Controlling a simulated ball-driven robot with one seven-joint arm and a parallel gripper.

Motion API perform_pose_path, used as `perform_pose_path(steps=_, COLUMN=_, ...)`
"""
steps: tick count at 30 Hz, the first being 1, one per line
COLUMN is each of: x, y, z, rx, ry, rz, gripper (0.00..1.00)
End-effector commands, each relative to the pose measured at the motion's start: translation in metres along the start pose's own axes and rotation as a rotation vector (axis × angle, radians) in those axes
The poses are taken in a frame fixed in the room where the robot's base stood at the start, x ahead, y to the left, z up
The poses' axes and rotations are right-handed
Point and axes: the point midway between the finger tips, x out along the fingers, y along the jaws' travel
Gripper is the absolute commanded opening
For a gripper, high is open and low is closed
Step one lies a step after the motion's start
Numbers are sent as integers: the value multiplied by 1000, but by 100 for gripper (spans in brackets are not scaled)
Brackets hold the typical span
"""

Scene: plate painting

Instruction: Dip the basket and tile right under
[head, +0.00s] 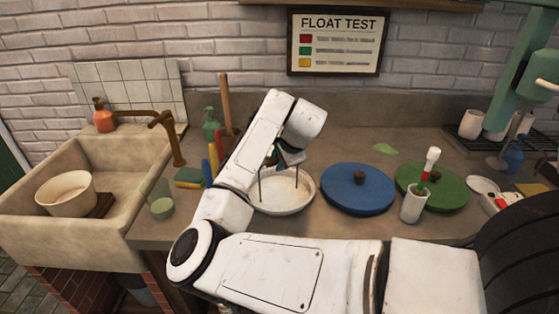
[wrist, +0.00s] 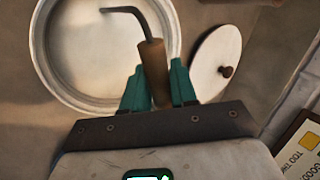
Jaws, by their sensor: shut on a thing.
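My gripper (head: 290,157) is over a round white dish (head: 290,209) on the counter in the head view. In the wrist view its teal fingers (wrist: 158,85) are shut on a brown wooden handle (wrist: 153,65) with a bent dark metal rod (wrist: 126,11). The rod reaches over a wide pale bowl (wrist: 43,60). In the head view, thin dark rods (head: 262,186) hang down into the white dish. I cannot make out the basket or tile in either view, nor how deep they sit.
A blue lid (head: 345,195) and a green lid (head: 450,190) lie to the right, with a white cup (head: 411,207) in front. A sink (head: 30,230) holding a white pot (head: 68,205) stands at left. A pale knobbed lid (wrist: 205,65) lies beside the bowl in the wrist view.

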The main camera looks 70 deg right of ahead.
Motion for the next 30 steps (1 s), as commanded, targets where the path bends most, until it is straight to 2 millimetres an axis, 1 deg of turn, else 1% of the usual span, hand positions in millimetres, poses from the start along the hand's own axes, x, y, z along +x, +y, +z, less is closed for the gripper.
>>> perform_pose_path(steps=11, x=-2, y=-1, z=0, rx=0, ry=0, rz=-1, gripper=0)
perform_pose_path(steps=30, x=-34, y=-23, z=0, rx=1, ry=0, rz=0, gripper=0)
